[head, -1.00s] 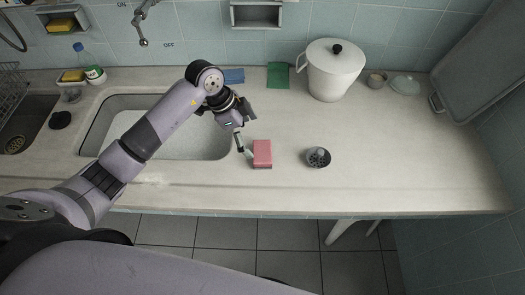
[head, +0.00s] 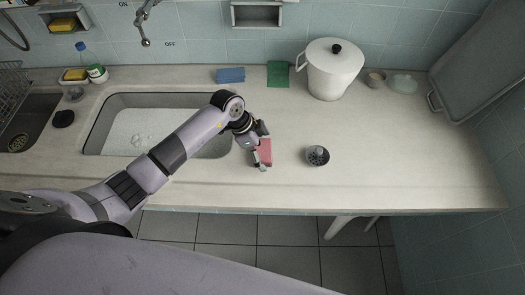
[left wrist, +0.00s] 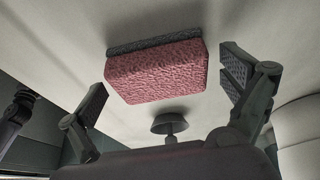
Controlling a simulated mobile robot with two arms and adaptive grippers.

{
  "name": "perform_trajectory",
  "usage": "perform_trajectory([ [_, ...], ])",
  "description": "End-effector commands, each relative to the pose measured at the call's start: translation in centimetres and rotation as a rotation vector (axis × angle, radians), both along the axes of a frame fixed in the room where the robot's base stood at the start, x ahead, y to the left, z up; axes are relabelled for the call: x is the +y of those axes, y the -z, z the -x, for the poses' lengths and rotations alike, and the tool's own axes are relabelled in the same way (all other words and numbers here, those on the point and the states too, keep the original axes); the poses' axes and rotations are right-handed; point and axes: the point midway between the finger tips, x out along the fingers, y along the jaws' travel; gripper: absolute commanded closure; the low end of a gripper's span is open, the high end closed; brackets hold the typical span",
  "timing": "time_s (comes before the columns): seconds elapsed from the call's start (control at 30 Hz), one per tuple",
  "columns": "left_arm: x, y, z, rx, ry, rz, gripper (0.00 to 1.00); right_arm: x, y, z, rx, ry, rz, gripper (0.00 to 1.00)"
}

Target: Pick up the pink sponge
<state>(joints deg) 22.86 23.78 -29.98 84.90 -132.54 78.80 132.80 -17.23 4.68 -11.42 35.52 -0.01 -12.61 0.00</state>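The pink sponge (head: 266,151) lies on the counter right of the sink, partly covered by my left gripper. In the left wrist view the sponge (left wrist: 157,78) shows a pink body with a dark grey layer on the side against the counter. My left gripper (head: 262,149) is at the sponge, with one finger toward its far end and one toward its near end. In the left wrist view the gripper (left wrist: 166,92) is open, its fingers apart on either side of the sponge, with a visible gap at the right finger. My right gripper is not in view.
A metal sink strainer (head: 317,156) stands on the counter just right of the sponge. A blue sponge (head: 230,75), a green pad (head: 278,74) and a white lidded pot (head: 332,72) are at the back. The sink (head: 125,124) is left; the counter's right part is clear.

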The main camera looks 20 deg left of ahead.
Motion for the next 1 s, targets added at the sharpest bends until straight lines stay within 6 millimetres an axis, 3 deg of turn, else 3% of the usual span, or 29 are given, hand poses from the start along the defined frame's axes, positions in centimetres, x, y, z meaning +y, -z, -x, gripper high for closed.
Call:
perform_trajectory([
  [0.63, 0.02, -0.07, -0.01, 0.000, -0.001, 0.000, 0.46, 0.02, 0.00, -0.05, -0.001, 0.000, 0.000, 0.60],
  [1.0, 0.00, -0.72, -0.08, -0.002, 0.000, 0.002, 0.46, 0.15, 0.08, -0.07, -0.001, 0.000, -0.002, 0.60],
])
